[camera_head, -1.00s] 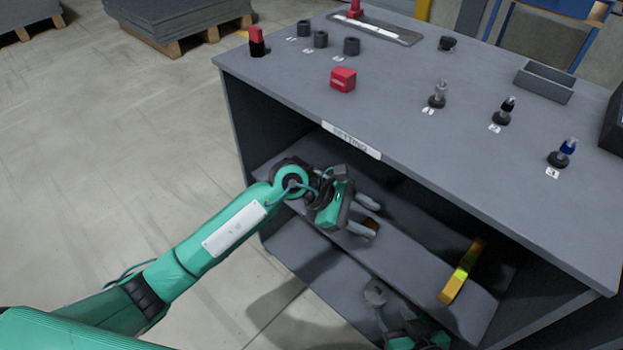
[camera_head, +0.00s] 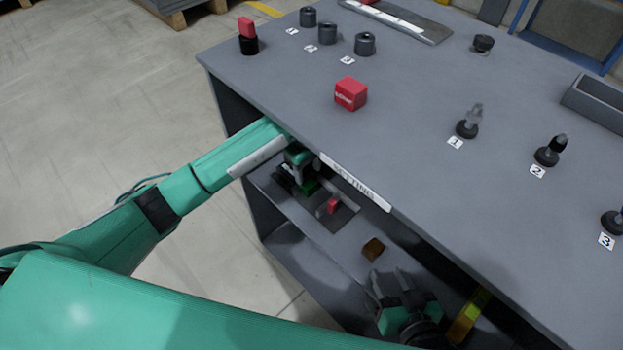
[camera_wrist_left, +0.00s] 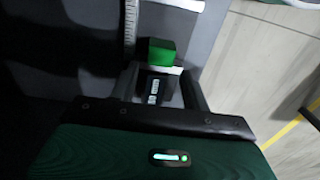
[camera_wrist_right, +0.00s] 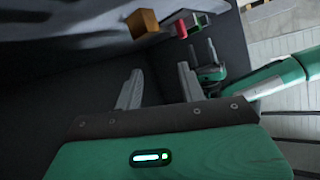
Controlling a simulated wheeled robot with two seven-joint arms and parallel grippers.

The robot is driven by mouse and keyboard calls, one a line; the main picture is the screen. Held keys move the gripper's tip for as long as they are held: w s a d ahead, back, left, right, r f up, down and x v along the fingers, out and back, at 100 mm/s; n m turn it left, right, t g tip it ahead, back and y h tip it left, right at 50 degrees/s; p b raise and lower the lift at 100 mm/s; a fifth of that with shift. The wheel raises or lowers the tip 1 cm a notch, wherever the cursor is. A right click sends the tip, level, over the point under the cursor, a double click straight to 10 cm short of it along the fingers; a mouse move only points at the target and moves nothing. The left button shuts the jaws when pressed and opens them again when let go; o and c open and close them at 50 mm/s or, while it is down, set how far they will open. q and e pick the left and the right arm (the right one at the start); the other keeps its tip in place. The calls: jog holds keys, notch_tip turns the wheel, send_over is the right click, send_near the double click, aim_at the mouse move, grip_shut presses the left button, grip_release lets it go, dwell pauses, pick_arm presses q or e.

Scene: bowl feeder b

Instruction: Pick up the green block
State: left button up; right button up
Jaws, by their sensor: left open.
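The green block (camera_wrist_left: 161,52) shows in the left wrist view, just beyond the fingertips of my left gripper (camera_wrist_left: 160,78). A dark piece with a white label (camera_wrist_left: 154,88) shows between the fingers, nearer the palm. My left gripper (camera_head: 306,178) is open, on the shelf under the tabletop edge in the head view, where the tabletop partly hides it. My right gripper (camera_head: 395,282) is open and empty in front of the shelf; its fingers also show in the right wrist view (camera_wrist_right: 158,88).
On the shelf are a red block (camera_head: 332,205) and a brown block (camera_head: 373,249); a yellow piece (camera_head: 468,315) is lower right. The tabletop (camera_head: 420,90) overhangs the shelf. It carries a red box (camera_head: 350,93), dark cylinders (camera_head: 365,44) and numbered stands (camera_head: 467,128).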

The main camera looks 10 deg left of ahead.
aim_at(309, 184)
pick_arm(q)
jog(key=shift+s+f, duration=0.15)
jog(key=shift+f, duration=0.4)
notch_tip(309, 184, down, 4)
jog(key=shift+d+f+b, duration=0.15)
jog(key=shift+b, duration=0.4)
jog(key=shift+f, duration=0.35)
pick_arm(e)
jog(key=shift+w+a+r+t+y, duration=0.2)
jog(key=shift+a+r+t+y, duration=0.1)
jog(key=shift+r+t, duration=0.2)
jog(key=shift+w+a+r+t+y, duration=0.15)
jog(key=shift+a+r+t+y, duration=0.1)
jog(key=shift+r+t, duration=0.25)
jog(key=shift+f, duration=0.1)
pick_arm(q)
jog(key=c, duration=0.9)
jog(key=shift+r, duration=0.1)
